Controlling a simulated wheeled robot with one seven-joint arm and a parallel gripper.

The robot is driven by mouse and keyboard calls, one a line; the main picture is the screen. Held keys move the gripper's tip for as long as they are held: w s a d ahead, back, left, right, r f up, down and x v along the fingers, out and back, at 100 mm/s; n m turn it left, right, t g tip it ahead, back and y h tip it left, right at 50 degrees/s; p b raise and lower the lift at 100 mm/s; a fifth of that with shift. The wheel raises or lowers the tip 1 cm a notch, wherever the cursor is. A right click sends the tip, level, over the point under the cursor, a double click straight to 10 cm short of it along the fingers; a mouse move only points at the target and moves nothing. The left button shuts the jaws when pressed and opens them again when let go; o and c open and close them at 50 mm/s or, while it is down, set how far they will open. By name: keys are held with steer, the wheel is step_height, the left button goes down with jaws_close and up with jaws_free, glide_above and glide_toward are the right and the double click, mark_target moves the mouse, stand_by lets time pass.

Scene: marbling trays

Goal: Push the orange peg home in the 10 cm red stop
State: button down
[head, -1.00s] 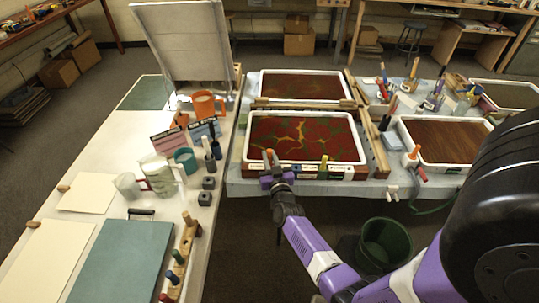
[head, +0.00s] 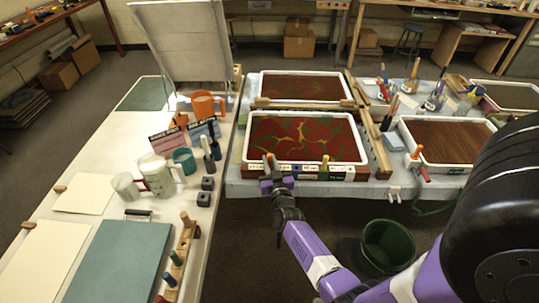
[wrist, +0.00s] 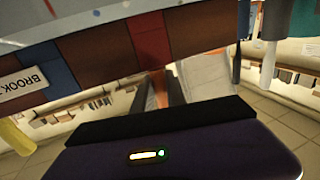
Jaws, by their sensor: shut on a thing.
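The orange peg (head: 268,160) stands at the front left corner of the tray with the red and green marbled bath (head: 250,157). My gripper (head: 273,179) is at that corner and closed around the peg. In the wrist view, a strip of orange (wrist: 161,88) shows between the two fingers (wrist: 160,95), right below the tray's front rail. A reddish block (wrist: 150,40) on the rail lies just above the fingertips and may be the red stop. The peg's lower end and the hole are hidden, so I cannot tell how deep it sits.
A yellow peg (head: 325,161) stands farther right on the same rail, beside blue and green blocks. Mugs (head: 157,175) and small grey blocks (head: 204,199) stand on the left table. A dark green bin (head: 387,247) is on the floor to the right of my arm.

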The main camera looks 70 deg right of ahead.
steer(key=shift+f, duration=0.2)
steer(key=c, duration=1.3)
jaws_free()
steer(key=shift+p+v, duration=0.9)
steer(key=shift+v, duration=2.95)
steer(key=shift+r, duration=0.1)
